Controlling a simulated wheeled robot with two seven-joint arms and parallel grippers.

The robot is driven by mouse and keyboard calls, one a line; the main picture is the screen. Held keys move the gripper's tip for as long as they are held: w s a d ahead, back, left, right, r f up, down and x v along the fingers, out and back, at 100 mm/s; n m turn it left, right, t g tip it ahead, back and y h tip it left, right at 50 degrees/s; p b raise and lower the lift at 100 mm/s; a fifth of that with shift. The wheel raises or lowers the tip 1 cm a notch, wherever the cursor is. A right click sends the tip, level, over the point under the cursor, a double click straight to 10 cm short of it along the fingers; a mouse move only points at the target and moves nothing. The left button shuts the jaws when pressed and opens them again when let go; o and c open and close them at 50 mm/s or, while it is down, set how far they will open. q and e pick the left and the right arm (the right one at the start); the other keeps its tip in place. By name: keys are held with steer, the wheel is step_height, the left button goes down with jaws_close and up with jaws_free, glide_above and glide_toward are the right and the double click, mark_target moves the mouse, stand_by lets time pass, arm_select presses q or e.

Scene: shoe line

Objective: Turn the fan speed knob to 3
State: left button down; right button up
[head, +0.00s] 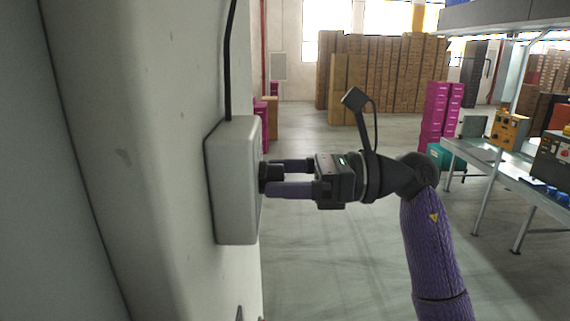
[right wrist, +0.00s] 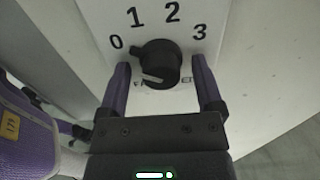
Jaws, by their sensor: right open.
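The fan speed knob (right wrist: 158,65) is black and round, on the pale face of a control box with the printed numbers 0, 1, 2 and 3 in an arc. A nub on its rim sticks out at the upper left, near the 0, and a pale mark shows low on its face. My right gripper (right wrist: 162,78) is open, with one purple finger on each side of the knob and visible gaps between. In the head view the right gripper (head: 270,178) reaches the box from the right, its fingertips around the dark knob (head: 266,172). My left gripper is not in view.
The grey control box (head: 233,180) is fixed to a pale column (head: 130,150), with a black cable (head: 229,60) running up from it. A metal workbench (head: 510,180) with equipment stands at the right. Stacked brown boxes (head: 385,75) stand far behind. Open floor lies between.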

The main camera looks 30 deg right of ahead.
steer(key=shift+c, duration=0.4)
steer(key=shift+d, duration=0.1)
jaws_close()
steer(key=shift+f+m, duration=0.1)
steer(key=shift+m, duration=0.3)
steer(key=m+p, duration=0.2)
steer(key=m, duration=2.1)
steer(key=shift+p, duration=0.4)
